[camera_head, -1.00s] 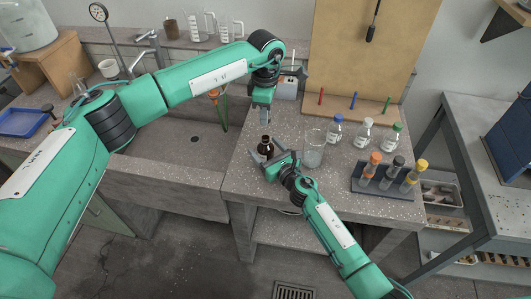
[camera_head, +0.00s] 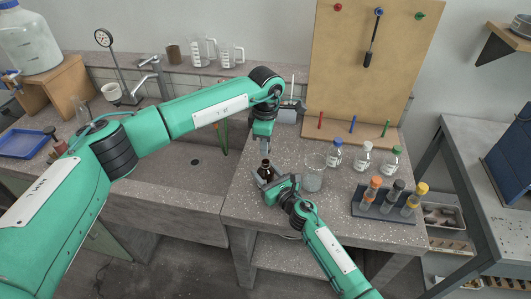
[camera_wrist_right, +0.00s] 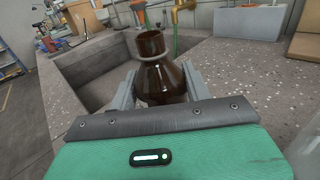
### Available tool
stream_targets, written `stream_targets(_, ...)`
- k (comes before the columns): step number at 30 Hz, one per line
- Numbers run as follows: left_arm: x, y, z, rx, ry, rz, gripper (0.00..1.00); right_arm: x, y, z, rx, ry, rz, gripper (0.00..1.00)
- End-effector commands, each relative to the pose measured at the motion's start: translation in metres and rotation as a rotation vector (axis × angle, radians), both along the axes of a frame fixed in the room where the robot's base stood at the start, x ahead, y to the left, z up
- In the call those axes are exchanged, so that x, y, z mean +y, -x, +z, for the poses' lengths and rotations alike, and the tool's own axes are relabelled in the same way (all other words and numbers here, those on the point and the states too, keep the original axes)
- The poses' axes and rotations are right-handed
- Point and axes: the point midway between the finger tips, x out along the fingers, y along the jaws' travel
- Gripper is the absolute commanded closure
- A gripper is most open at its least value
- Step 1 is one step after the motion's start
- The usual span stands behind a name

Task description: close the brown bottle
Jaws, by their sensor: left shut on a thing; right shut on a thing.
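The brown bottle (camera_head: 265,165) stands upright near the left edge of the bench top. Its neck is open in the right wrist view (camera_wrist_right: 151,44), with no cap on it. My right gripper (camera_head: 268,180) is shut on the bottle's body, with one finger on each side in the right wrist view (camera_wrist_right: 160,88). My left gripper (camera_head: 263,146) points down just above the bottle's mouth, apart from it. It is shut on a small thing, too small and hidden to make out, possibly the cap.
A glass beaker (camera_head: 312,172) stands close to the right of the bottle. Several capped clear bottles (camera_head: 361,160) and a rack (camera_head: 387,210) with capped tubes stand further right. A sink (camera_head: 180,170) lies left of the bench top. A pegboard (camera_head: 365,80) rises behind.

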Motion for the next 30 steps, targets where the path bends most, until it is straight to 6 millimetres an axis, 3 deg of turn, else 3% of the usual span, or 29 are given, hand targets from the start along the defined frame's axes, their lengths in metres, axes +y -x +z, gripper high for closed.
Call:
stream_targets(6,0.000,0.000,-0.027,0.000,-0.001,0.000,0.95,0.000,0.000,0.000,0.000,0.000,0.000,0.92)
stream_targets(21,0.000,0.000,-0.027,-0.001,0.000,0.000,0.95,0.000,0.000,-0.001,0.001,0.001,0.000,0.92)
stream_targets(30,-0.001,0.000,-0.042,0.000,0.000,0.000,0.95,0.000,0.000,-0.001,0.001,0.001,0.000,0.92)
